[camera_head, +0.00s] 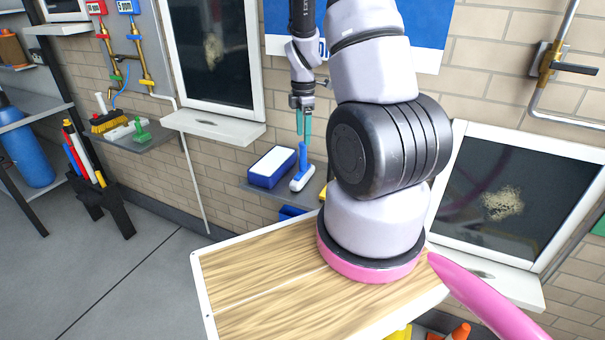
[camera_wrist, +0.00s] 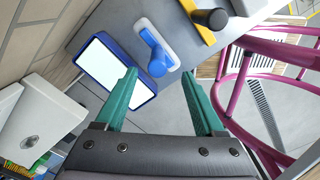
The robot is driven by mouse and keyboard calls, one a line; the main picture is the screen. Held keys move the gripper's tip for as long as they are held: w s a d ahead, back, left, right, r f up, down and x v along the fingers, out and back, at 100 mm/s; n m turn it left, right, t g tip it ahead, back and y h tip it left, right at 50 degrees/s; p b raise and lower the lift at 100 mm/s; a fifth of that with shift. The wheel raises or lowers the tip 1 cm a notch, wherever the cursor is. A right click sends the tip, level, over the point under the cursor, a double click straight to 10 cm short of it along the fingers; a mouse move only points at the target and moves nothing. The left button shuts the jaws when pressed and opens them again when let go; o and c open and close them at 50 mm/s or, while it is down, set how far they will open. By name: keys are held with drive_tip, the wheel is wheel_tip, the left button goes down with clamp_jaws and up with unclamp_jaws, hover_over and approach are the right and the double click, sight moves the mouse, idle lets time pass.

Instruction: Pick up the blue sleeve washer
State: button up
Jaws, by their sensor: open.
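The blue sleeve washer (camera_head: 302,172) has a blue handle on a white pad and lies on a grey wall shelf. In the wrist view the washer (camera_wrist: 156,52) is just ahead of the fingertips, its rounded blue handle end nearest, roughly centred between them. My gripper (camera_head: 304,122) points down above the washer, its teal fingers apart with nothing between them. In the wrist view my gripper (camera_wrist: 160,74) is wide open. A gap shows between fingers and washer in the head view.
A blue box with a white top (camera_head: 271,167) stands close left of the washer; it is also beside the left finger in the wrist view (camera_wrist: 105,62). A yellow and black tool (camera_wrist: 208,18) lies on the washer's other side. The brick wall is close behind the shelf.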

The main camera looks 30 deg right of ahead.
sight(303, 154)
drive_tip(key=f, duration=0.8)
drive_tip(key=shift+w+f, duration=0.15)
drive_tip(key=shift+w, duration=0.05)
clamp_jaws()
idle(1.2)
